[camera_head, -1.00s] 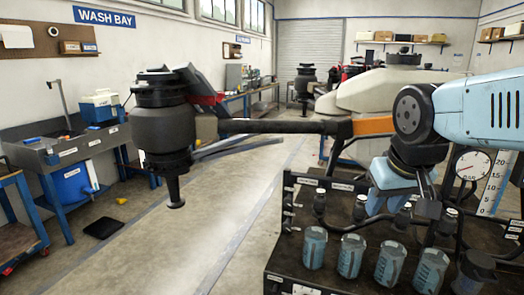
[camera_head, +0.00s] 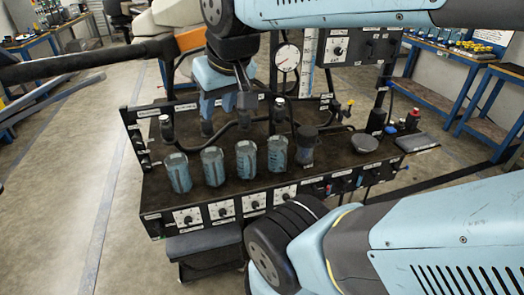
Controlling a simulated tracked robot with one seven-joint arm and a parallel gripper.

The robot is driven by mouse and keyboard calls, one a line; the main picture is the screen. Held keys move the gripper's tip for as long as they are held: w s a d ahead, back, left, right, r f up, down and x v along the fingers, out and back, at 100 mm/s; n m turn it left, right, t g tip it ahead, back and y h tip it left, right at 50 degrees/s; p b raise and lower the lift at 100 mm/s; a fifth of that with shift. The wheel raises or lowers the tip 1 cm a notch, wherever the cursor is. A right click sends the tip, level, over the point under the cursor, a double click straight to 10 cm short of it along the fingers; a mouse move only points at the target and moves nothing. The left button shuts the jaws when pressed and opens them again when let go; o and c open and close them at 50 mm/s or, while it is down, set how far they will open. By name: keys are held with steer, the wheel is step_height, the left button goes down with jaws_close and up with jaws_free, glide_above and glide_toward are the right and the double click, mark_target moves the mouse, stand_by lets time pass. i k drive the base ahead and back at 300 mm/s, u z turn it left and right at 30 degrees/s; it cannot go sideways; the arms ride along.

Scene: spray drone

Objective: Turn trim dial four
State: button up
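A row of white-plated dials with dark knobs runs along the front face of the dark bench. The dials sit at the far left (camera_head: 187,217), beside it (camera_head: 221,209), further right (camera_head: 254,202), and at the right end (camera_head: 285,192). The right-end dial is fourth from the left and is partly close behind my arm's dark joint. Its label is too small to read. My gripper (camera_head: 217,112) hangs above the back left of the bench top, behind the beakers and away from the dials. Its fingertips are small and dark, so its opening is unclear.
Several blue-tinted beakers (camera_head: 214,167) stand along the front of the bench top (camera_head: 330,165), with nozzles and hoses behind. A round gauge (camera_head: 288,57) and another dial panel (camera_head: 338,47) stand at the back. A drone arm (camera_head: 85,62) crosses the left. Floor is free at left.

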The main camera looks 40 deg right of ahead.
mark_target(188, 221)
steer(key=u, duration=0.6)
steer(key=k, duration=0.85)
steer(key=z, duration=1.15)
steer(key=i, duration=0.5)
steer(key=u, duration=0.05)
